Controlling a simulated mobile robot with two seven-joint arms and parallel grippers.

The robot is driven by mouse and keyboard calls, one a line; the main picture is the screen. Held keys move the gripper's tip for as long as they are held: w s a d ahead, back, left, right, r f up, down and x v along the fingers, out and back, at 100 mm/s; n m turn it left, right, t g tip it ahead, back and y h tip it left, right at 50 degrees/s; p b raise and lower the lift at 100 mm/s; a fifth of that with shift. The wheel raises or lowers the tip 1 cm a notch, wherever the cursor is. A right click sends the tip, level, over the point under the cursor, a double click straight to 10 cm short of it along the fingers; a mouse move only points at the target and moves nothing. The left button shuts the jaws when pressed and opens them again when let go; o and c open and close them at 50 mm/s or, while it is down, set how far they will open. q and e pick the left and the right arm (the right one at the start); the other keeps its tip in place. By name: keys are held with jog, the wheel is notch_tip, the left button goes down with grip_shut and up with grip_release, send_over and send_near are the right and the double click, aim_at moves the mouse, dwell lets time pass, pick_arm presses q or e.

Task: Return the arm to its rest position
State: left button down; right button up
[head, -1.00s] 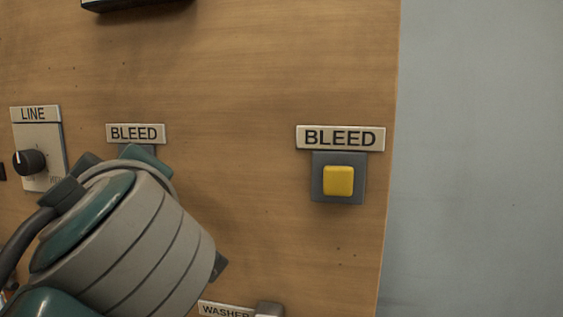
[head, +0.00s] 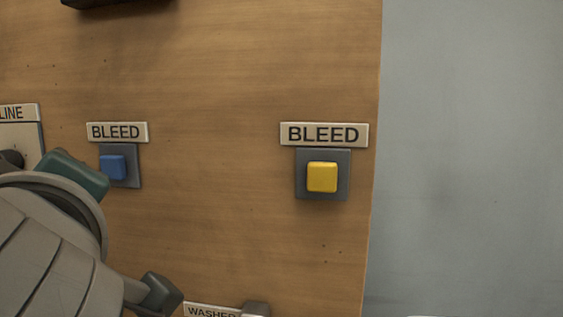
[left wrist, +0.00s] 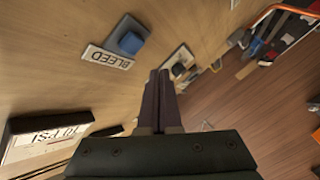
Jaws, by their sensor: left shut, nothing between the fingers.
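My left arm (head: 55,240) comes in from the left in the head view, in front of the lower left of a wooden panel (head: 225,60). My left gripper (left wrist: 159,73) shows in the left wrist view with its two dark fingers together and nothing between them. A blue button (head: 113,167) under a BLEED label (head: 117,132) is in plain view just right of the arm. It also shows in the left wrist view (left wrist: 131,43), apart from the fingertips. My right gripper is in neither view.
A yellow button (head: 322,177) sits under another BLEED label (head: 324,134) near the panel's right edge. A LINE plate (head: 20,137) is partly behind my arm. A WASHER label (head: 211,311) is at the bottom. A plain grey wall (head: 470,150) lies right of the panel.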

pick_arm(q)
jog(key=shift+s, duration=0.9)
jog(key=s+f+m+g+h, duration=0.2)
jog(key=s+f+m+h, duration=0.15)
jog(key=f, duration=0.35)
jog(key=s+f+m+g+h, duration=0.25)
jog(key=f+m, duration=0.25)
jog(key=f, duration=0.3)
jog(key=s+d+f+m+g+h, duration=0.3)
jog(key=s+m, duration=0.3)
jog(key=s, duration=0.1)
jog(key=s+d+f+m+g+h, duration=0.2)
jog(key=s+f+m, duration=0.1)
jog(key=s+m, duration=0.3)
notch_tip(320, 180, up, 23)
jog(key=p, duration=2.4)
jog(key=shift+w+r, duration=0.15)
